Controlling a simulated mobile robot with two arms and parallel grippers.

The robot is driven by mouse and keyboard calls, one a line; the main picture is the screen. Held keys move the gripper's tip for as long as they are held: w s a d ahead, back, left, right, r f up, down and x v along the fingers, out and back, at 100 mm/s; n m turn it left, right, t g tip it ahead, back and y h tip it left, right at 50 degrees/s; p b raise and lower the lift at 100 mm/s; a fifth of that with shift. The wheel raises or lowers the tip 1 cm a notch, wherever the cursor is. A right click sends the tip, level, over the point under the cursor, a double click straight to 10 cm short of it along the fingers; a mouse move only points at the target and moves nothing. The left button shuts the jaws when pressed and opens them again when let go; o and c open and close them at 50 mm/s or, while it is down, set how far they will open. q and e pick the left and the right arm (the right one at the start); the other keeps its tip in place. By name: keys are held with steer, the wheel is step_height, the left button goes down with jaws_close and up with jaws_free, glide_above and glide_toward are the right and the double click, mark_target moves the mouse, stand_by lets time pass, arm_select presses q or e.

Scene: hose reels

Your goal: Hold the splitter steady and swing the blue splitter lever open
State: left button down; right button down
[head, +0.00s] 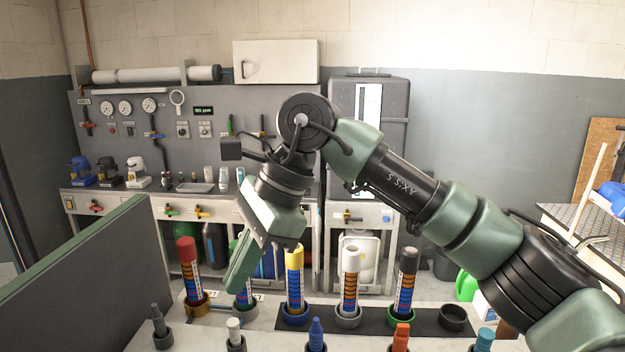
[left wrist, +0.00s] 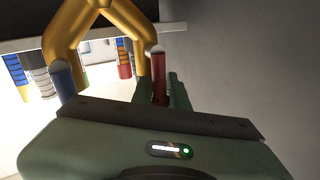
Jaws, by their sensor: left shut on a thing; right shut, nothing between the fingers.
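The golden, forked splitter (left wrist: 97,20) fills the upper left of the left wrist view. One leg ends in a dark blue part (left wrist: 65,82), and the other in a dark red part (left wrist: 158,88). I cannot tell which piece is the blue lever. My left gripper (left wrist: 161,85) is shut around the red-ended leg; it shows only in the left wrist view. My right gripper (head: 229,288) is shut and empty, pointing down and left in front of the striped posts. I cannot make out the splitter in the head view.
Striped posts with red (head: 186,250), yellow (head: 295,255), white (head: 351,258) and black (head: 408,262) tops stand in rings on the near bench. A grey partition (head: 85,285) stands at left. A gauge panel (head: 130,130) is behind. An empty dark ring (head: 453,318) is at right.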

arm_select(q)
steer(key=shift+f, duration=0.1)
steer(key=c, duration=1.3)
jaws_free()
steer(key=shift+a, duration=0.1)
